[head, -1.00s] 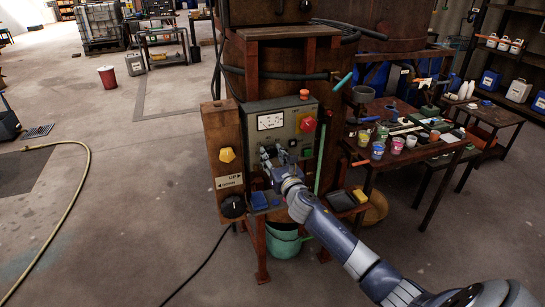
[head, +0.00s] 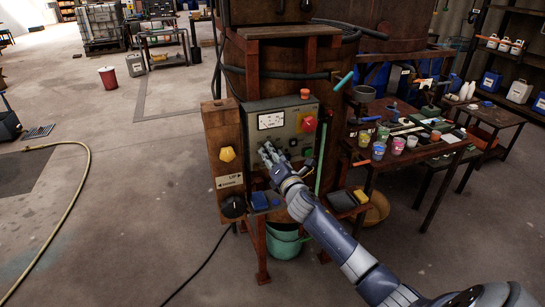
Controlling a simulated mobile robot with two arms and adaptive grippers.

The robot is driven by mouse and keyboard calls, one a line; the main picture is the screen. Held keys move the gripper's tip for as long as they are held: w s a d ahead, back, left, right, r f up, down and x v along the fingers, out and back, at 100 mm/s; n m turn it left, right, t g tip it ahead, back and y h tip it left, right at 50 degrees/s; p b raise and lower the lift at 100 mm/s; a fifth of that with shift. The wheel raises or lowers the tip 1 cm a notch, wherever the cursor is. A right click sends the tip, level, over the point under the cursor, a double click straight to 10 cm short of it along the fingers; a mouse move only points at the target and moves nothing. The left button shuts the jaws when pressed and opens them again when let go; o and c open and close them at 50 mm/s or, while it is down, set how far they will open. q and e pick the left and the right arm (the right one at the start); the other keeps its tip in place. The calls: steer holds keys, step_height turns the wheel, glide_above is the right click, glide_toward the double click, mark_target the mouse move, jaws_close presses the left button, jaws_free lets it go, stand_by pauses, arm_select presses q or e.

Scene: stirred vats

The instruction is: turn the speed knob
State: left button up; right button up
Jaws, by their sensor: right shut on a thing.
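The grey control panel (head: 292,116) is mounted on the front of the vat stand. It carries a white meter (head: 270,121), a red switch (head: 309,124) on a yellow plate and a red button (head: 304,94) on top. My right gripper (head: 267,152) is at the lower left of the panel, its fingers close together at the panel face. It is shut on the speed knob, which the fingers hide almost wholly, so its setting cannot be read. My left gripper is out of view.
A wooden post left of the panel bears a yellow knob (head: 227,154), a white arrow sign (head: 230,181) and a black knob (head: 233,206). A ledge below holds a blue sponge (head: 259,200). A cluttered table (head: 402,164) stands at right. The floor at left is mostly open.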

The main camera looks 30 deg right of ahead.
steer(key=m+p, duration=0.1)
steer(key=m, duration=1.8)
steer(key=shift+r+m, duration=0.15)
steer(key=shift+m, duration=0.45)
steer(key=o, duration=1.1)
steer(key=shift+c, duration=0.2)
steer(key=v, duration=1.2)
